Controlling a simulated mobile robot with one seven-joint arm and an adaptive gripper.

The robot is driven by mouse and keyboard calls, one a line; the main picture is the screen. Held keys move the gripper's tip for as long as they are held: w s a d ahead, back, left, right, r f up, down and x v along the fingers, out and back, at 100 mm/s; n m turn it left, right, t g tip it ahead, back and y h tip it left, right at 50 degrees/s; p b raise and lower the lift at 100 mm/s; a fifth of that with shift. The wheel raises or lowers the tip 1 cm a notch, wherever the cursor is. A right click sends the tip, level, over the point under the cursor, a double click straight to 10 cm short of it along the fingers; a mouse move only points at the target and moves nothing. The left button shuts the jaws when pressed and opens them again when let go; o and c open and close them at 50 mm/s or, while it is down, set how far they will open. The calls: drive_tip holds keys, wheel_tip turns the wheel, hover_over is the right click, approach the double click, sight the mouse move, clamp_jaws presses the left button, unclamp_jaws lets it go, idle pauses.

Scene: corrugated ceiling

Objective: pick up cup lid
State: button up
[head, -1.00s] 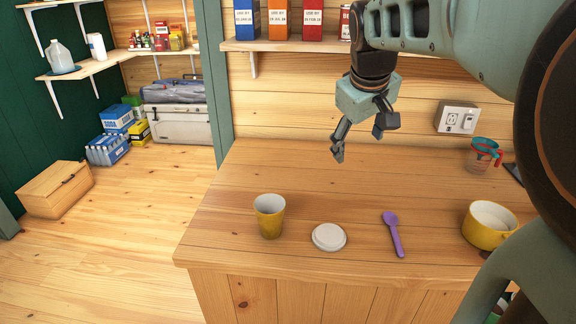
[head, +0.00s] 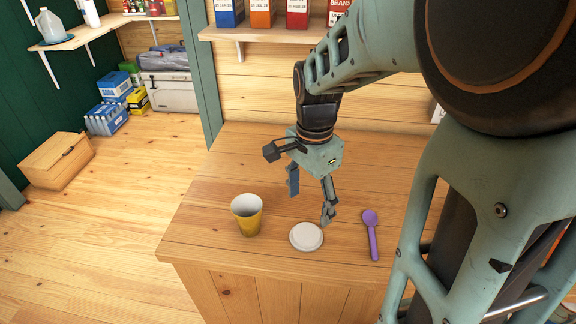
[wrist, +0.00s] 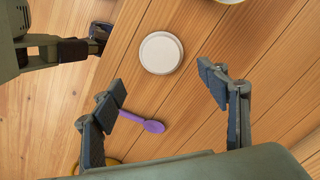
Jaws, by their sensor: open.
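The round white cup lid (head: 306,237) lies flat on the wooden counter, between the yellow cup and the purple spoon. It also shows whole in the wrist view (wrist: 160,53), beyond the fingertips and between their lines. My gripper (head: 311,204) is above the counter, pointing down just behind the lid. Its two fingers are apart and empty, also in the wrist view (wrist: 163,82). The yellow cup (head: 247,222) stands upright left of the lid.
A purple spoon (head: 371,236) lies right of the lid, and shows below it in the wrist view (wrist: 141,121). The counter's front edge (head: 250,269) is near the lid. A shelf with boxes (head: 264,15) is on the back wall. My arm covers the counter's right side.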

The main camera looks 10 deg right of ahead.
hover_over(306, 233)
drive_tip(key=f, duration=0.4)
drive_tip(key=shift+s+f, duration=0.15)
drive_tip(key=shift+s, duration=0.1)
drive_tip(key=shift+w+f, duration=0.2)
drive_tip(key=shift+f, duration=2.8)
drive_tip(key=c, duration=0.5)
